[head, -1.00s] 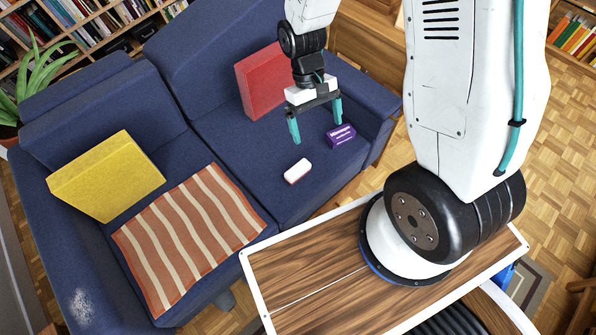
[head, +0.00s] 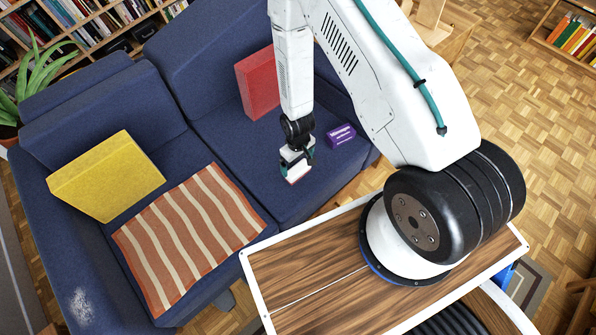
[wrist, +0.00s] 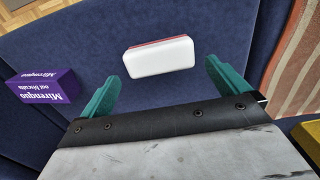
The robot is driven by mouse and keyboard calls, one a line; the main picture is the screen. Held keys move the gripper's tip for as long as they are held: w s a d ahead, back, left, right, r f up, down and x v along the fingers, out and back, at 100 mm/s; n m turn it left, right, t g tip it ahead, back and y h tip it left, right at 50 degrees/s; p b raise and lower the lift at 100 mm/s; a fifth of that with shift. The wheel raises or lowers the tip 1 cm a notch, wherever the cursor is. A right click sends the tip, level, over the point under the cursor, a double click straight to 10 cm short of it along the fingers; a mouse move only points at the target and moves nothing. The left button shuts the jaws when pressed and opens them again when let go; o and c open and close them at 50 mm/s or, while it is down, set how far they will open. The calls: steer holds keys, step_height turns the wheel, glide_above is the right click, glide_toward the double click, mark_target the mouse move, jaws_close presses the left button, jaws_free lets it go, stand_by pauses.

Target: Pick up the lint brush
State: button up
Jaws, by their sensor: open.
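The lint brush, a small white block with a red edge, lies on the dark blue sofa seat. It shows whole in the wrist view (wrist: 160,57). In the head view only a sliver of the lint brush (head: 297,181) shows below my gripper (head: 298,164), which hides the rest. In the wrist view my gripper (wrist: 163,82) is open and empty. Its two teal fingers are spread wider than the brush, one toward each end of it. The brush appears just beyond the fingertips, not between them.
A purple biscuit box (head: 341,135) lies close by on the seat, left of the brush in the wrist view (wrist: 43,86). A red cushion (head: 258,83) leans on the sofa (head: 225,135) back. A striped blanket (head: 188,240) and yellow cushion (head: 106,176) lie left.

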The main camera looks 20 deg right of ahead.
mark_target(298, 168)
step_height(298, 168, down, 6)
steer(key=shift+d+f, duration=0.1)
steer(key=shift+f, duration=0.15)
steer(key=c, duration=0.7)
steer(key=shift+r, duration=0.15)
steer(key=shift+r, duration=0.6)
step_height(298, 168, up, 2)
steer(key=shift+w+r, duration=0.1)
steer(key=shift+r, duration=0.05)
steer(key=s, duration=1)
steer(key=s+r, duration=0.1)
steer(key=s, duration=0.5)
steer(key=shift+s+r, duration=0.1)
